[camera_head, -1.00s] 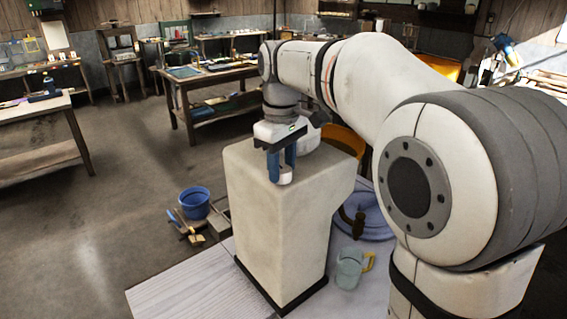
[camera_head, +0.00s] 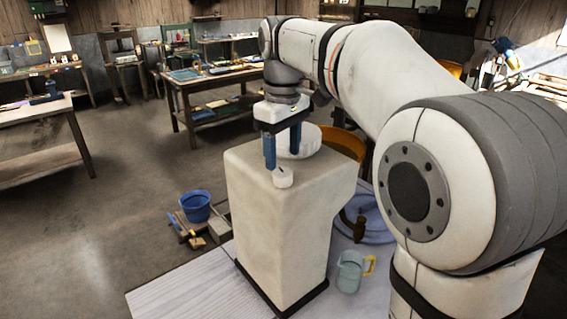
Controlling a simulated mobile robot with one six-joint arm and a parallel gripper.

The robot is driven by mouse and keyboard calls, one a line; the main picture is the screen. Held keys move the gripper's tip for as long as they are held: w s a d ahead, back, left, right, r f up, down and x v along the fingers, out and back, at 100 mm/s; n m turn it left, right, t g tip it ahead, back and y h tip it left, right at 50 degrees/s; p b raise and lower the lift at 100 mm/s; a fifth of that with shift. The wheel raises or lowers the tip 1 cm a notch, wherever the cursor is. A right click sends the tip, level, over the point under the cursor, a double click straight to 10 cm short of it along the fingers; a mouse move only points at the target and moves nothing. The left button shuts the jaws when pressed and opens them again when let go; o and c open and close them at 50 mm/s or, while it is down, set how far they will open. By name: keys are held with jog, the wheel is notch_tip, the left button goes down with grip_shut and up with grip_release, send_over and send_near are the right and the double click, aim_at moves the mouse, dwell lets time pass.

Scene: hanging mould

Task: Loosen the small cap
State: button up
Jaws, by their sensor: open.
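The small cap (camera_head: 283,178) is a short white cylinder with a dark mark on its top. It sits on the top front edge of the beige block-shaped mould (camera_head: 275,225). A larger white round piece (camera_head: 300,142) stands behind it on the same top. My gripper (camera_head: 282,159) has two blue fingers pointing down, spread apart. It is above and slightly behind the small cap in the picture, and holds nothing. Whether the left finger touches the mould's top, I cannot tell.
A blue bucket (camera_head: 195,206) and tools stand on the floor left of the mould. A pale jug (camera_head: 350,270) with a yellow handle and a coiled hose (camera_head: 375,222) lie to its right. A workbench (camera_head: 215,85) stands behind. The floor at left is clear.

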aim_at(283, 172)
jog(key=shift+r, duration=1.8)
jog(key=s+d+f+m+t, duration=0.1)
jog(key=s+d+f+m, duration=0.3)
jog(key=s+f, duration=0.5)
jog(key=s+d+f+m+t, duration=0.2)
jog(key=s+d+f+m, duration=0.3)
jog(key=s+f, duration=0.5)
jog(key=shift+s+d+f, duration=0.2)
jog(key=shift+s+d, duration=0.35)
jog(key=shift+d, duration=0.2)
